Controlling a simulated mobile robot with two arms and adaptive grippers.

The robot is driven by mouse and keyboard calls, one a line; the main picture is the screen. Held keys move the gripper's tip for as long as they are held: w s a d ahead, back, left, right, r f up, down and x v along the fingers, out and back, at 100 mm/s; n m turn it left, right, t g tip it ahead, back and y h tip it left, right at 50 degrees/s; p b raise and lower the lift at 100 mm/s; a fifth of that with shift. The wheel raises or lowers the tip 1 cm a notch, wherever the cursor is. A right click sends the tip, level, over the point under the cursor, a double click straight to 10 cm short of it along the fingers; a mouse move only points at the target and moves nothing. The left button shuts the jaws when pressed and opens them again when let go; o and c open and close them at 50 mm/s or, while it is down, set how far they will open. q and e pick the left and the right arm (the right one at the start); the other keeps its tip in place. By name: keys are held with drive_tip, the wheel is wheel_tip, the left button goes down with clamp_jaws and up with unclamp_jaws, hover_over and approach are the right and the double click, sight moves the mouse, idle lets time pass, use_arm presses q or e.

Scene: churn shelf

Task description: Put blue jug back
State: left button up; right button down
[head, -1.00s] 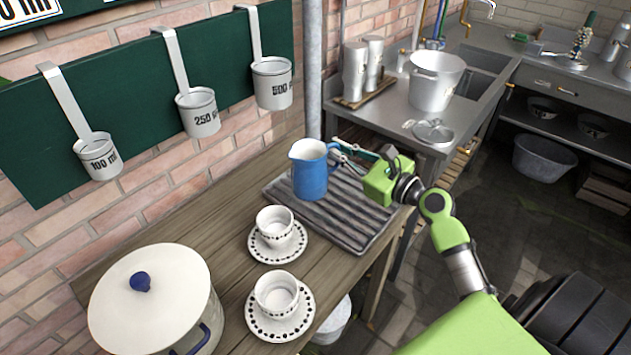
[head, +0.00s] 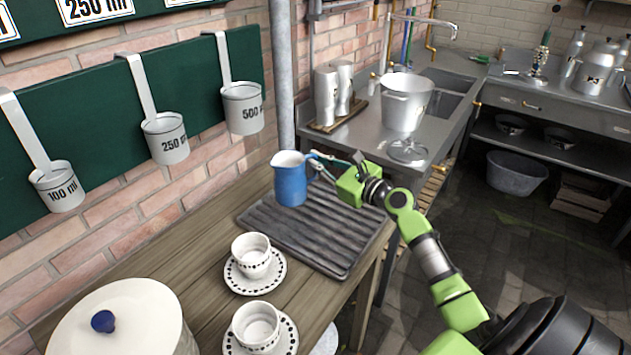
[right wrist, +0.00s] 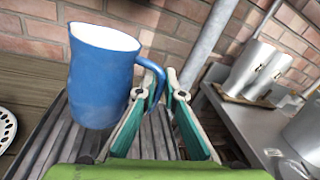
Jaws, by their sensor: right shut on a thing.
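The blue jug (head: 291,183) is upright, with a white inside, at the back part of a dark grey ribbed drain mat (head: 335,262). My right gripper (head: 325,163) reaches in from the right and is shut on the jug's handle. In the right wrist view the jug (right wrist: 100,78) stands left of the fingers (right wrist: 160,88), its handle between the tips. I cannot tell for sure whether its base touches the mat or hangs a little above it. My left gripper is not in view.
Two spotted cups (head: 252,256) (head: 256,326) on saucers stand left and in front of the mat. A white lidded pot (head: 120,325) is nearer. Labelled measures (head: 165,140) hang on the green board. A metal bucket (head: 405,105) stands by the sink.

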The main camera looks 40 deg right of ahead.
drive_tip(key=shift+w+d+f+b, duration=0.2)
drive_tip(key=shift+w+f+b, duration=0.1)
drive_tip(key=shift+f, duration=0.65)
drive_tip(key=shift+w+d+f+b, duration=0.25)
drive_tip(key=shift+w+f, duration=0.1)
drive_tip(key=shift+f, duration=0.55)
drive_tip(key=shift+w+d+f+b, duration=0.2)
drive_tip(key=shift+w+f+b, duration=0.1)
drive_tip(key=shift+f, duration=0.65)
drive_tip(key=shift+f, duration=0.1)
drive_tip(key=c, duration=2.2)
unclamp_jaws()
drive_tip(key=shift+f, duration=0.1)
drive_tip(key=shift+o, duration=0.2)
